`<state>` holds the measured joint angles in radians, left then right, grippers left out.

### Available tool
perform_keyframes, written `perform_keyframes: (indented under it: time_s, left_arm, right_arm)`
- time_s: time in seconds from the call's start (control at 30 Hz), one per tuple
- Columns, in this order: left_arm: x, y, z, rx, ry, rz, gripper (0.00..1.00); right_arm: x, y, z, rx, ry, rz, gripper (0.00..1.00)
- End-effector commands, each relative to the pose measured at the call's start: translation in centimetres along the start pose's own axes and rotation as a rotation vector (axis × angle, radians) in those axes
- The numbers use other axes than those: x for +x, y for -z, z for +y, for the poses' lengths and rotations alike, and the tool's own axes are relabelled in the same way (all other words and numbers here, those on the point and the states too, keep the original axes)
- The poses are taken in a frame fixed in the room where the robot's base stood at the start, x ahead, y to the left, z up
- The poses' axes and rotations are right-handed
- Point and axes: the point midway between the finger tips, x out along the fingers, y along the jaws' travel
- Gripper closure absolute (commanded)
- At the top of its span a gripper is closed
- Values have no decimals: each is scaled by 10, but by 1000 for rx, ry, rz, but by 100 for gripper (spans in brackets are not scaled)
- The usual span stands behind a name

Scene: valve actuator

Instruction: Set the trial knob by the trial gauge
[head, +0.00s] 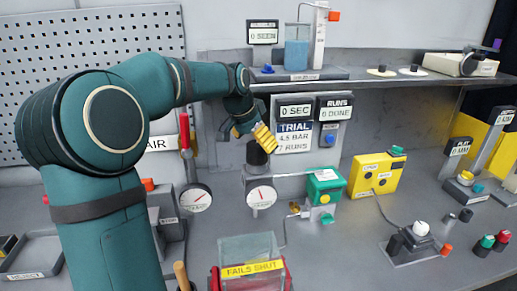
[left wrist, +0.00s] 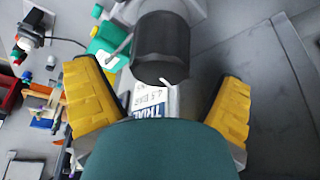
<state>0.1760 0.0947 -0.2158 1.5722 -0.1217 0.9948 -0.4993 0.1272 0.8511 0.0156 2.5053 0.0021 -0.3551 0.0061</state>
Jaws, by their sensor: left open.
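The trial knob, a black cylinder (head: 257,151), stands above the round white trial gauge (head: 261,194) with its red needle, in the middle of the bench. The knob fills the upper middle of the left wrist view (left wrist: 162,48), with a short white mark at its lower edge. My left gripper (head: 264,138) is at the knob, its yellow fingers open. In the left wrist view the fingers (left wrist: 163,105) stand apart on both sides of the knob, with gaps showing. The trial sign (head: 294,138) reads 4.5 bar. My right gripper is not in view.
A second gauge (head: 196,197) with a red handle (head: 184,132) stands close on the left. A green box (head: 325,187) and a yellow box (head: 376,176) stand to the right. A clear box marked FAILS SHUT (head: 250,250) is in front. The shelf (head: 375,82) runs above.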

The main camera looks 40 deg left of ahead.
Motion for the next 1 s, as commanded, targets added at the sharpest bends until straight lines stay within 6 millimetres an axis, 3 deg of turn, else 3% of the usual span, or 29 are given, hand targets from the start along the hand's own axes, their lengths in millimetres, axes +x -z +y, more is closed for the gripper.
perform_keyframes:
  time_s: [0.2, 0.4, 0.6, 1.0]
  left_arm:
    - [-47, 1, 0, -1, 2, 7, 6]
    - [-76, 1, 0, 1, 1, 5, 6]
    - [-86, 1, 0, 1, 0, 3, 6]
    - [-87, 1, 0, 1, 0, 3, 6]
  right_arm:
    - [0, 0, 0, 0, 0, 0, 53]
    - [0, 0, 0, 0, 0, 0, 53]
    - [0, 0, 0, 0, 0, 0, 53]
    - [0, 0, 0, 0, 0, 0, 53]
